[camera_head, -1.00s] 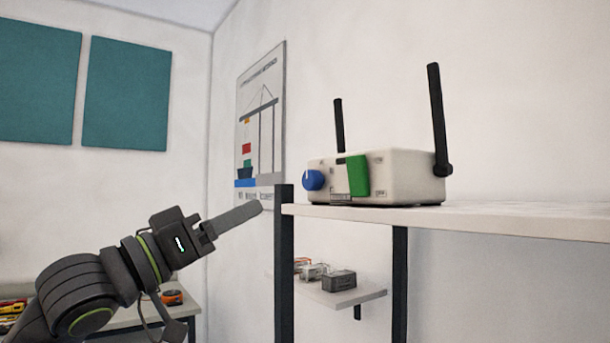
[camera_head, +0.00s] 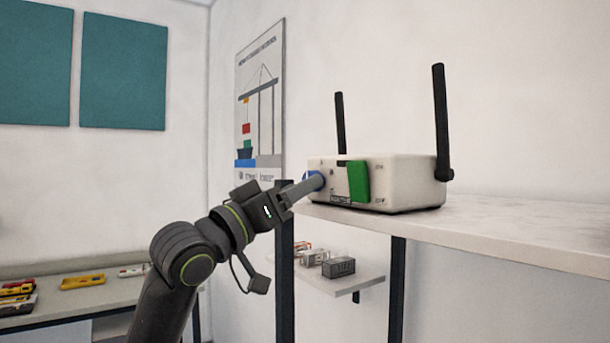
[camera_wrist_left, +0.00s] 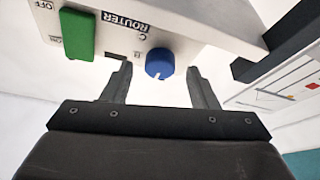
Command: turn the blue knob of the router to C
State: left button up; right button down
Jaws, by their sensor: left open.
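The white router (camera_head: 410,178) with two black antennas stands on a shelf. Its blue knob (camera_wrist_left: 160,64) is on the front face, and a white mark on it points toward my gripper in the left wrist view. Letters are printed beside the knob, a C among them. My left gripper (camera_wrist_left: 160,82) is open, with one finger on either side of the knob and a gap showing on both sides. In the head view the left gripper (camera_head: 318,181) partly covers the knob (camera_head: 311,177). A green switch (camera_head: 358,181) sits beside it, near ON and OFF labels. My right gripper is not in view.
The shelf (camera_head: 500,225) has dark posts at its near-left end. A lower wall shelf (camera_head: 345,282) holds several small boxes. A table (camera_head: 80,301) at the left carries several coloured tools. A crane poster (camera_head: 260,110) hangs behind.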

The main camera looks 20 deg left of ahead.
pick_arm(q)
jog(key=shift+x, duration=1.15)
jog(key=shift+c, duration=0.2)
jog(key=c, duration=0.9)
